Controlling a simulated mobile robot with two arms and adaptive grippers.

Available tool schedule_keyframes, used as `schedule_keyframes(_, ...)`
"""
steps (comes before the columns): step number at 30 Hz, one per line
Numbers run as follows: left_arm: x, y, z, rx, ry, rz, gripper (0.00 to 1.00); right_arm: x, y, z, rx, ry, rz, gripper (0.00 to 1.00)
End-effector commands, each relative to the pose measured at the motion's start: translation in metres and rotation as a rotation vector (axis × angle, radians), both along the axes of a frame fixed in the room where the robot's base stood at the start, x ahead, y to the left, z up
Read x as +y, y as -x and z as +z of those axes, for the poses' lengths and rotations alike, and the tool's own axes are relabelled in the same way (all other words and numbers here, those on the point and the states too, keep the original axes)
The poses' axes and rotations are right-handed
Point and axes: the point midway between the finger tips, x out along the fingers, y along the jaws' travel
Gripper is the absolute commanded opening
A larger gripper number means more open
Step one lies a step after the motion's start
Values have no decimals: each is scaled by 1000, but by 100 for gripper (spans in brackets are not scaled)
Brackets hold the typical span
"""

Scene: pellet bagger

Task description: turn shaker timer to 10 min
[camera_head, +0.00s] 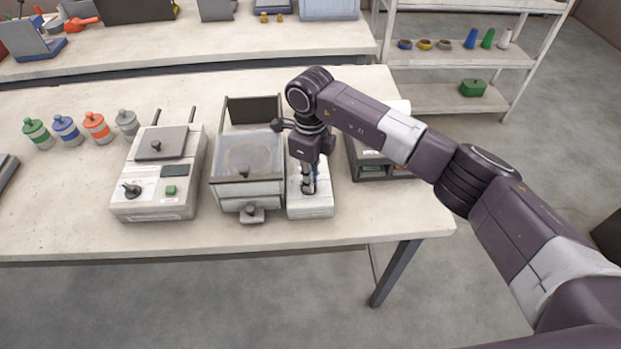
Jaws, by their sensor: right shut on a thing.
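A narrow white unit (312,211), which I take to be the shaker, stands on the table near its front edge. My right gripper (308,189) points down over its top, with the fingers shut on a small part there. That part, seemingly the timer knob, is mostly hidden by the fingers. The dial marks and the set time cannot be read. My left gripper is not in view.
A box with a clear lid (247,155) stands close on the left of the unit. Further left are a white machine with a grey plate (162,143) and several lidded jars (97,127). A dark-fronted box (372,171) is close on the right. The front table edge (240,252) is clear.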

Motion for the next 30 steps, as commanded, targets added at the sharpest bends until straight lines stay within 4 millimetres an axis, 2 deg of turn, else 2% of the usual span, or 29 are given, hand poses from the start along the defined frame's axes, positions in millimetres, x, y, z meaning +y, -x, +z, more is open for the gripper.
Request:
schedule_keyframes(8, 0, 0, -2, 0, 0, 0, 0, 0, 0, 0, -1, 0, -18, 0)
schedule_keyframes(14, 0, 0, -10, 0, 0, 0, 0, 0, -1, -2, -3, 1, -100, 0)
schedule_keyframes(30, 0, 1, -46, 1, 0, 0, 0, 2, 1, -2, -4, -1, -573, 0)
